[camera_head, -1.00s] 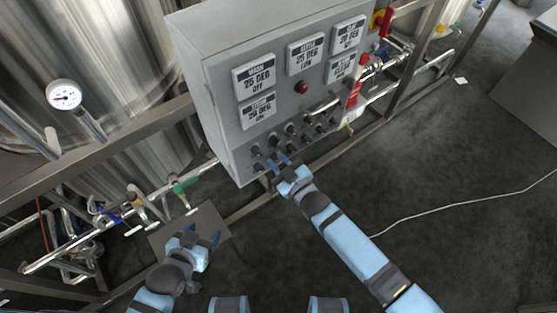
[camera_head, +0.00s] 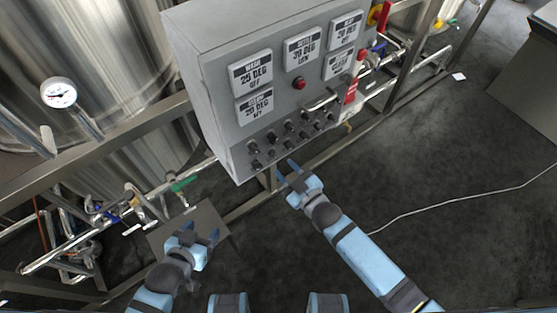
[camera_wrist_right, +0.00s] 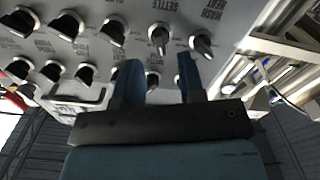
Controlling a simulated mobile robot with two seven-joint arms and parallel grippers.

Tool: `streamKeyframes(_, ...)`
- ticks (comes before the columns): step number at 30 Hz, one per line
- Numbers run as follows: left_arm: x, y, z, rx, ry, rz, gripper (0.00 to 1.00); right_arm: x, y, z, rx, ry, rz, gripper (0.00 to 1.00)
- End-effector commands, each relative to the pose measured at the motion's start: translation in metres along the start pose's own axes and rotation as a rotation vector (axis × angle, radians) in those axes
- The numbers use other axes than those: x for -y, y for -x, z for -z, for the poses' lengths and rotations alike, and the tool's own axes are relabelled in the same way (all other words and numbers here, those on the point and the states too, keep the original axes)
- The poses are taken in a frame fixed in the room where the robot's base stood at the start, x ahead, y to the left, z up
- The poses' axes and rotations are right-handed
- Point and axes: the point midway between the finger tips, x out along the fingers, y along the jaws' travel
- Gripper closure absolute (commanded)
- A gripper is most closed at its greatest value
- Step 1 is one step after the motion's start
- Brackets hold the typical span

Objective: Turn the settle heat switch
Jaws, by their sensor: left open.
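The grey control panel (camera_head: 222,120) carries two rows of small dark knobs on its lower front. A knob beside a SETTLE label (camera_wrist_right: 158,38) shows in the right wrist view; I take it for the settle heat switch, second from the left in the head view (camera_head: 273,154). Its pointer is near upright in the wrist view. A WASH knob (camera_wrist_right: 201,43) sits beside it. My right gripper (camera_head: 285,172) is open and empty, just below the knobs and apart from them; its fingers (camera_wrist_right: 159,75) partly hide the other knob row. My left gripper (camera_head: 203,240) is open and empty, low left.
A bar handle (camera_head: 322,101) and a red lamp (camera_head: 299,83) stand out above the knobs. Steel pipes with a green valve handle (camera_head: 183,184) run left of the panel.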

Motion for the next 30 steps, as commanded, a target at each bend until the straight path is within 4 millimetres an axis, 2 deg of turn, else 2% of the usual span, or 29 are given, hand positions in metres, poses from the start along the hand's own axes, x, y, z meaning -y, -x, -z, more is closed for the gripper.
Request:
streamKeyframes(1,0.0,-0.002,-0.002,0.0,0.0,0.0,0.35,0.001,0.014,-0.002,0.002,0.0,0.001,0.64)
streamKeyframes(6,0.0,-0.004,-0.006,0.0,0.0,0.0,0.35,0.001,0.052,-0.002,0.002,0.0,0.001,0.64)
streamKeyframes(12,0.0,-0.005,-0.008,0.0,0.0,0.0,0.35,0.0,0.081,-0.001,0.001,0.0,0.0,0.64)
streamKeyframes(18,0.0,-0.006,-0.009,0.0,0.0,0.0,0.35,0.0,0.091,0.0,0.001,0.001,0.0,0.64)
streamKeyframes(30,0.0,-0.006,-0.009,0.001,0.0,0.0,0.35,0.0,0.091,0.0,0.001,0.001,0.0,0.64)
